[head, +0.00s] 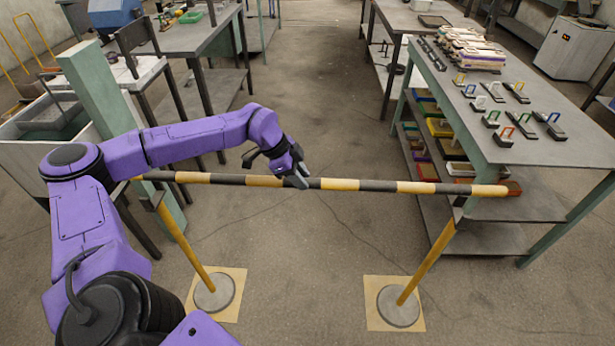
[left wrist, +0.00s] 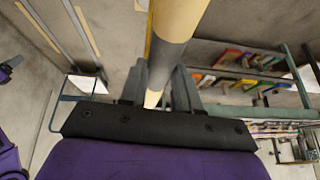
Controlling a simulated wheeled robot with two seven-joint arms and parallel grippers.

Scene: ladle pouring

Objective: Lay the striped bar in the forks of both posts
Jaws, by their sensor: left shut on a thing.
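The striped bar (head: 340,184), banded yellow and dark grey, runs nearly level across the head view. My left gripper (head: 297,178) is shut on it near its middle. In the left wrist view the bar (left wrist: 174,45) passes between the two fingers (left wrist: 158,92). The left post (head: 186,240) and right post (head: 428,262) are yellow and stand on round grey bases. The bar's ends lie over the tops of both posts. I cannot tell whether the bar touches the forks; the left fork is partly hidden by my arm. My right gripper is not in view.
A workbench (head: 560,150) with padlock-like items and a loaded lower shelf stands at the right, close to the bar's right end. Another bench (head: 190,37) and a grey bin (head: 30,150) are at the left. The floor between the posts is clear.

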